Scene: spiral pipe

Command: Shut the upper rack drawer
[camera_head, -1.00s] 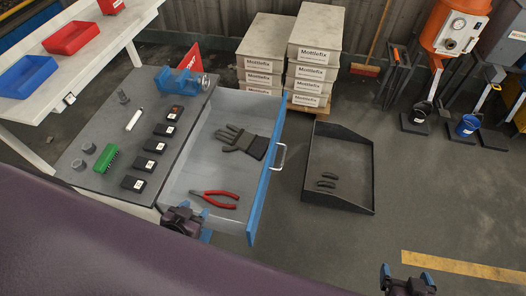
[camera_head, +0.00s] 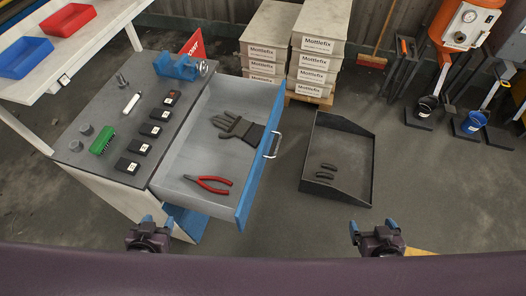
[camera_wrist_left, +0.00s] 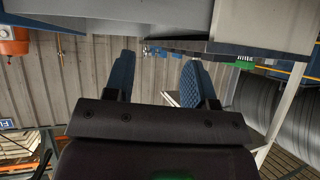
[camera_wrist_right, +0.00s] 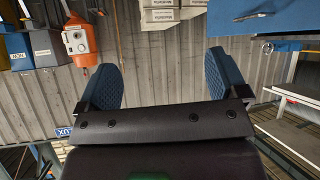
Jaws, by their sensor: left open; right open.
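The upper rack drawer (camera_head: 218,128) is pulled out from the grey-topped rack (camera_head: 93,108), toward the right in the head view. Its blue front (camera_head: 262,158) carries a pale handle (camera_head: 272,145). A dark glove (camera_head: 241,130) and red-handled pliers (camera_head: 208,184) lie inside. My left gripper (camera_head: 158,222) is open and empty, below the drawer's near side in the picture. My right gripper (camera_head: 373,224) is open and empty, to the right of the drawer front and apart from it. Both wrist views show the blue fingers (camera_wrist_left: 158,80) (camera_wrist_right: 165,78) spread with nothing between them.
A black open tray (camera_head: 340,160) lies on the floor right of the drawer. Stacked boxes (camera_head: 312,65) stand behind. A blue vise (camera_head: 178,66), a green block (camera_head: 101,140) and several black blocks sit on the rack top. Floor between drawer and tray is clear.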

